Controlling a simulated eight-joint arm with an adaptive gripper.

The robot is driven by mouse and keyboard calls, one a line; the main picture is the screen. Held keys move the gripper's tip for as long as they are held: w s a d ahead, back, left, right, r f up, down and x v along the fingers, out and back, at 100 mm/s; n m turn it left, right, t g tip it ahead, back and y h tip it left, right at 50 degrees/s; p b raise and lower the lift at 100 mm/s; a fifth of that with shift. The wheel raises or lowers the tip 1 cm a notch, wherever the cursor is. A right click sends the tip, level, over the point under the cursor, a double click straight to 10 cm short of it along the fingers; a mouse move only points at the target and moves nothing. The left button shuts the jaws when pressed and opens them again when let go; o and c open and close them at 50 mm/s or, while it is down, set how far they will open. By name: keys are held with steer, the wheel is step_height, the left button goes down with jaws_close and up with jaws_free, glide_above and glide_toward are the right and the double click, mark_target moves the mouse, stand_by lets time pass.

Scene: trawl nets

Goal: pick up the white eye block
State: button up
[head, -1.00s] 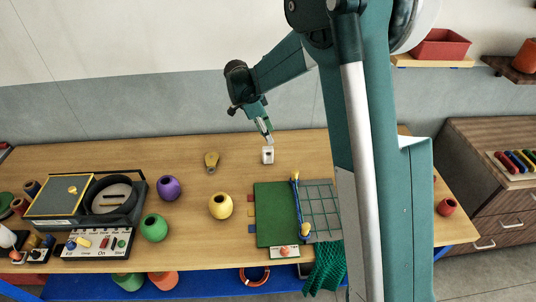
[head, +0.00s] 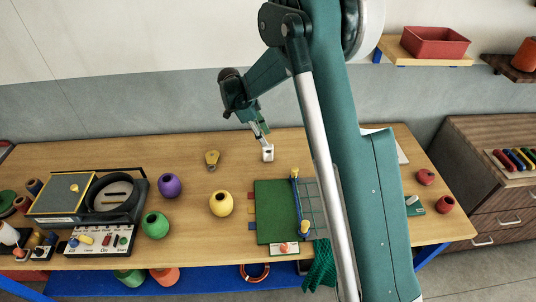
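The white eye block (head: 268,154) is a small white block with a dark spot on its face. It stands on the wooden table (head: 350,147) near the middle of the back part. My gripper (head: 264,139) hangs from the upper left, tilted down, with its fingertips at or just above the top of the block. The fingertips are small here, and I cannot tell whether they touch the block or whether they are spread or closed.
A yellow spool (head: 221,204) stands in front, with a green board (head: 272,215) and a grid panel (head: 323,205) to the front right. The table around the block is clear.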

mark_target(268, 153)
steer(key=shift+x, duration=0.8)
steer(key=shift+x, duration=2.55)
steer(key=shift+a, duration=0.1)
steer(key=shift+c, duration=0.5)
steer(key=c, duration=1)
